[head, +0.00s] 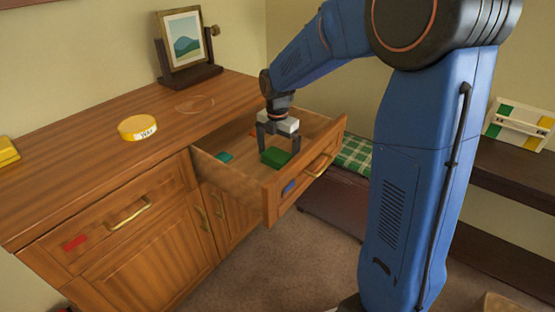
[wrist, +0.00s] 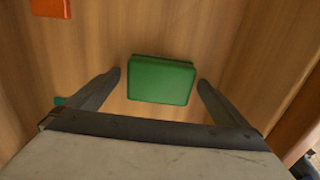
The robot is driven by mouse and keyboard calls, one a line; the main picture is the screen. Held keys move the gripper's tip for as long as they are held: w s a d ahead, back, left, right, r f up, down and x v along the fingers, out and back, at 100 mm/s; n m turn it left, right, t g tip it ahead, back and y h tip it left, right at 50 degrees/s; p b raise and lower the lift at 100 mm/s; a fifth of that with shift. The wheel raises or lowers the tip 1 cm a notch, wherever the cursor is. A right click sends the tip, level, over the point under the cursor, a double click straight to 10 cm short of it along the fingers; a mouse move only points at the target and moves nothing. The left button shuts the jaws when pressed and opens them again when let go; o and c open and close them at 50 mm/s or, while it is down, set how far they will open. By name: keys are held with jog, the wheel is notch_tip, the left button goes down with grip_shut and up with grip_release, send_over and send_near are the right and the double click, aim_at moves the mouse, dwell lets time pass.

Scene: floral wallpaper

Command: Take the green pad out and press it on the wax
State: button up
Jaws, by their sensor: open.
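The green pad (head: 276,157) lies in the open drawer (head: 240,178), towards its front. In the wrist view the green pad (wrist: 161,80) sits on the wooden drawer bottom between and slightly ahead of my two fingertips. My gripper (head: 278,146) is open and reaches down into the drawer above the pad, with a gap on each side of it in the wrist view (wrist: 160,78). The wax (head: 138,128) is a round yellow tin with a white label, on the cabinet top left of the drawer.
A teal piece (head: 224,157) and an orange piece (wrist: 51,8) also lie in the drawer. A picture frame (head: 184,42) stands at the back of the cabinet top. A yellow block (head: 8,152) is at the far left.

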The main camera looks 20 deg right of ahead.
aim_at(277, 154)
jog(key=shift+f, duration=0.25)
jog(key=c, duration=1.2)
notch_tip(277, 154, up, 10)
jog(key=shift+r, duration=0.1)
jog(key=shift+o, duration=0.9)
